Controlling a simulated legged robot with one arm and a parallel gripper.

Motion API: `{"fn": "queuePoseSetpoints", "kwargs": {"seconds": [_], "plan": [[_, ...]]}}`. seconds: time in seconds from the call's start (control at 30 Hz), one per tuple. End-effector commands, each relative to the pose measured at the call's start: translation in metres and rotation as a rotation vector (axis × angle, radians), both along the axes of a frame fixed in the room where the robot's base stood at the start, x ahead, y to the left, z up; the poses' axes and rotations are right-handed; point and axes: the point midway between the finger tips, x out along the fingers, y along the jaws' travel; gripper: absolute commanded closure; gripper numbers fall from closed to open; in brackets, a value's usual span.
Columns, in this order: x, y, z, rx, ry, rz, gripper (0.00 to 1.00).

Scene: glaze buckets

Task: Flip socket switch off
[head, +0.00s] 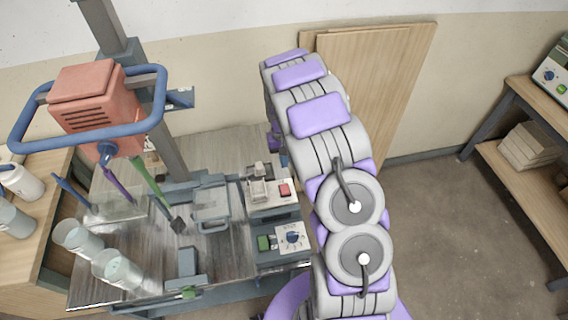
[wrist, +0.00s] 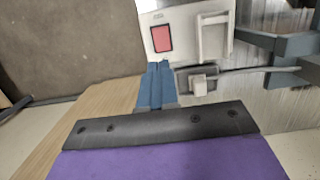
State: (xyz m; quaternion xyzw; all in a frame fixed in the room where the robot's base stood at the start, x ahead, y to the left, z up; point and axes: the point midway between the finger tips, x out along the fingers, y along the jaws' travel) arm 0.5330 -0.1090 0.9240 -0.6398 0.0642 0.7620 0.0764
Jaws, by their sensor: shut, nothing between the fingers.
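The socket box is a pale panel (head: 272,206) on the right part of the workbench. Its red switch (head: 285,190) sits at the right of its top face, beside a grey-white plug (head: 257,189). In the wrist view the red switch (wrist: 162,38) lies just beyond my fingertips, with a white bracket-like part (wrist: 213,36) to its right. My gripper (wrist: 158,72) is shut and empty, its blue fingers together and pointing at the panel's edge below the switch. A gap to the switch shows in the picture; contact cannot be seen. In the head view my arm mostly hides the gripper.
A dial control box (head: 292,238) with a green button stands in front of the socket. A mixer with an orange motor (head: 92,95) and blue handle hangs over the bench at left. Wooden boards (head: 385,90) lean on the wall.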

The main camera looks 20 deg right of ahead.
Motion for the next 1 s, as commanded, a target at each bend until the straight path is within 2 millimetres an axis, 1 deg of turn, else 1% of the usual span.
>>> {"fn": "queuePoseSetpoints", "kwargs": {"seconds": [0.03, 0.17, 0.5, 0.6, 0.77, 1.0], "plan": [[-0.002, 0.000, -0.008, 0.001, 0.004, 0.000, 1.00], [-0.007, 0.001, -0.030, 0.001, 0.007, 0.000, 1.00], [-0.017, 0.003, -0.096, 0.000, 0.003, -0.001, 1.00], [-0.020, 0.004, -0.110, 0.001, 0.003, 0.000, 1.00], [-0.022, 0.004, -0.121, 0.001, 0.002, 0.000, 1.00], [-0.022, 0.004, -0.121, 0.001, 0.001, 0.000, 1.00]]}}
